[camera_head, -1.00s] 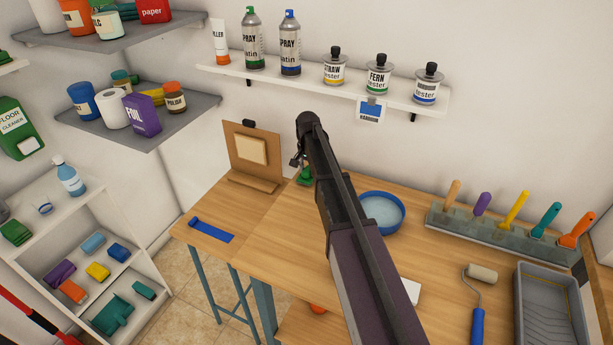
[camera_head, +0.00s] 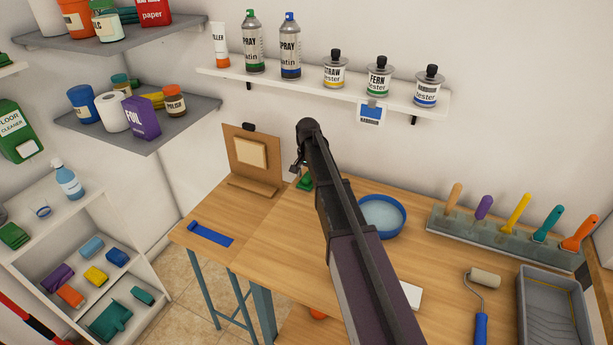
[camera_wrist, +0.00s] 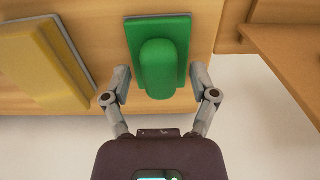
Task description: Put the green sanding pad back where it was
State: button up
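The green sanding pad (camera_wrist: 160,58) lies on the wooden table, with its raised grip facing the wrist camera. In the head view, a small green part (camera_head: 305,182) shows beside my arm, near the table's back edge; my arm hides the rest. My gripper (camera_wrist: 161,78) is open, with one finger on each side of the pad's near end. Space shows between the fingers and the raised grip. I cannot tell whether the fingertips touch the pad's base. A yellow pad-like block (camera_wrist: 45,62) on a grey base lies to the left in the wrist view.
A blue bowl (camera_head: 381,217) stands right of my arm. A rack (camera_head: 500,238) of colored handles, a roller (camera_head: 482,300) and a grey tray (camera_head: 553,310) are farther right. A cardboard stand (camera_head: 250,158) and blue strip (camera_head: 211,234) are left. A shelf (camera_head: 320,85) hangs above.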

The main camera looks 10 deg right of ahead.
aim_at(308, 174)
jog(key=shift+r, duration=0.1)
notch_tip(308, 174, up, 8)
jog(key=p, duration=0.7)
jog(key=shift+f+p, duration=0.2)
jog(key=shift+p, duration=0.2)
dwell(0.7)
jog(key=s+n, duration=0.7)
jog(key=s, duration=2.2)
jog(key=shift+s+a, duration=0.2)
jog(key=shift+a, duration=0.05)
